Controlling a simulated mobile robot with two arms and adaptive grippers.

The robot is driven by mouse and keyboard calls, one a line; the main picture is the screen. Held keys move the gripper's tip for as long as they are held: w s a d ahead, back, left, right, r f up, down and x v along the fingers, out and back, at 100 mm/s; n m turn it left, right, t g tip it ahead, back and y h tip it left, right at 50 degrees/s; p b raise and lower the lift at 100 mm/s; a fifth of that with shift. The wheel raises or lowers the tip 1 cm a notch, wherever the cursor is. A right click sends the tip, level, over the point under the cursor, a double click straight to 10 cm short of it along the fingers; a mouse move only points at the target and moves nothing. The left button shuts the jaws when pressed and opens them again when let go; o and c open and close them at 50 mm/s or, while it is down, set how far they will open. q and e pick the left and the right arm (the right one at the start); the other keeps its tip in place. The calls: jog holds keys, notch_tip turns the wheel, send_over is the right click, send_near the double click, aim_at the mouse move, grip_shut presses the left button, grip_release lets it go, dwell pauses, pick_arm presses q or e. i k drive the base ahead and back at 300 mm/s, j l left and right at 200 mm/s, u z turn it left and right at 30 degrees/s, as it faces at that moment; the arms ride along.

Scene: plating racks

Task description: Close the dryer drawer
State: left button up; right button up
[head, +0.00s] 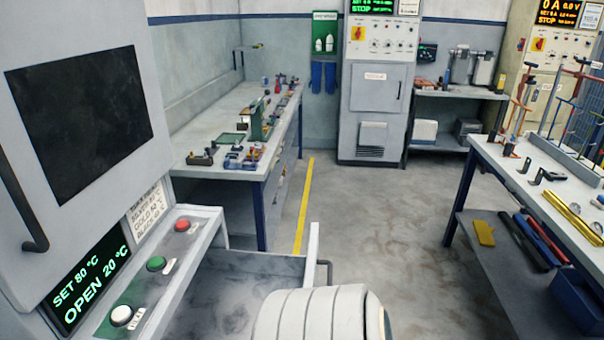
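The dryer (90,130) stands at the left with a dark window in its upper door. Its display (90,285) reads SET 80 °C and OPEN 20 °C. The dryer drawer (225,290) is pulled out at the bottom, and its grey inside looks empty. Its front panel (313,258) stands well away from the dryer body, with a dark handle (327,270) on its outer side. A white rounded part of my own body covers the near part of the drawer and its front. Neither of my grippers shows.
A control ledge (165,265) with red, green and white buttons runs above the drawer. A workbench (225,160) with small parts stands behind. A rack table (545,205) is at the right. The floor (380,210) between is clear.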

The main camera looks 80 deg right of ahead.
aim_at(223, 299)
jog(key=z, duration=0.5)
jog(key=k+l+z, duration=0.1)
jog(key=z, duration=0.85)
jog(key=l+z, duration=0.1)
jog(key=z, duration=0.35)
jog(key=l+z, duration=0.1)
jog(key=z, duration=0.4)
jog(key=j+u, duration=0.1)
